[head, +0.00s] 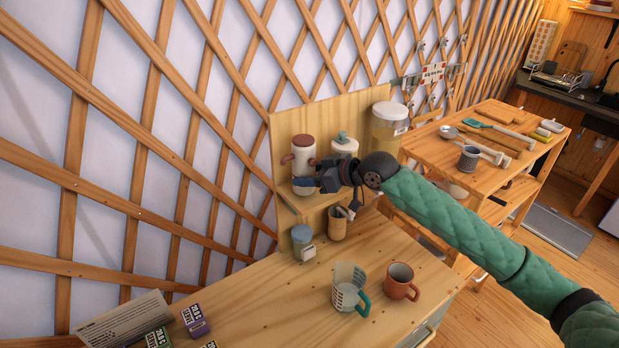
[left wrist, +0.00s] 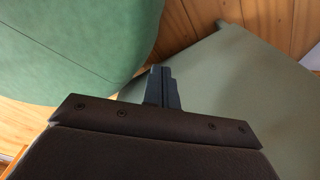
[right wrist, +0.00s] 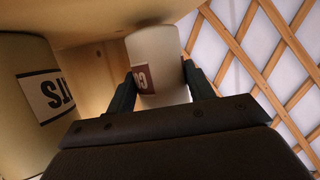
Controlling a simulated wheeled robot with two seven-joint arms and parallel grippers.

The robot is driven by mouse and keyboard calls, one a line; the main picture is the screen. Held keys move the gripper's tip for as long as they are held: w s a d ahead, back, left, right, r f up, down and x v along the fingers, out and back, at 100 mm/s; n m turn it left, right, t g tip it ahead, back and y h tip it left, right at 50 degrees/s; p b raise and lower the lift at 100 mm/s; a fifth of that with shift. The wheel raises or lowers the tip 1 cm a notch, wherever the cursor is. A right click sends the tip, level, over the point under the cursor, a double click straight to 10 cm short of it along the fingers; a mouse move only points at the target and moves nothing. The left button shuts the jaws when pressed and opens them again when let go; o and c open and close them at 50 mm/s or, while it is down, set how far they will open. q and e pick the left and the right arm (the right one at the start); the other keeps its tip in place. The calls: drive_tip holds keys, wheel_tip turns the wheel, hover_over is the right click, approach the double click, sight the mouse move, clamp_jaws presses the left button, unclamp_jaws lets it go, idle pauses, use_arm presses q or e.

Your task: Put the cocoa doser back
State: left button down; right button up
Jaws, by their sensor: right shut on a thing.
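The cocoa doser (head: 303,151), a white cylinder with a reddish-brown lid and a side knob, is at the left end of the wooden wall shelf (head: 289,201). My right gripper (head: 305,184) is shut around its body. In the right wrist view the doser (right wrist: 158,55) sits between both fingers (right wrist: 162,80), with a dark red label partly showing. It looks upright; I cannot tell whether its base touches the shelf board. My left gripper (left wrist: 162,88) is shut and empty, away from the shelf.
A white canister with a grey-green lid (head: 343,144) and a large jar (head: 388,128) stand right of the doser. Below are a blue-lidded jar (head: 302,239), a measuring jug (head: 347,290) and an orange mug (head: 400,281) on the counter. The lattice wall is close at left.

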drive_tip(key=shift+d+f, duration=0.15)
drive_tip(key=shift+f, duration=0.3)
drive_tip(key=shift+f, duration=0.15)
drive_tip(key=o, duration=1.1)
drive_tip(key=shift+s+r, duration=0.1)
drive_tip(key=shift+r, duration=0.1)
drive_tip(key=v, duration=1.1)
drive_tip(key=shift+s+d+r, duration=0.1)
drive_tip(key=shift+s+d, duration=0.1)
drive_tip(key=shift+d, duration=0.1)
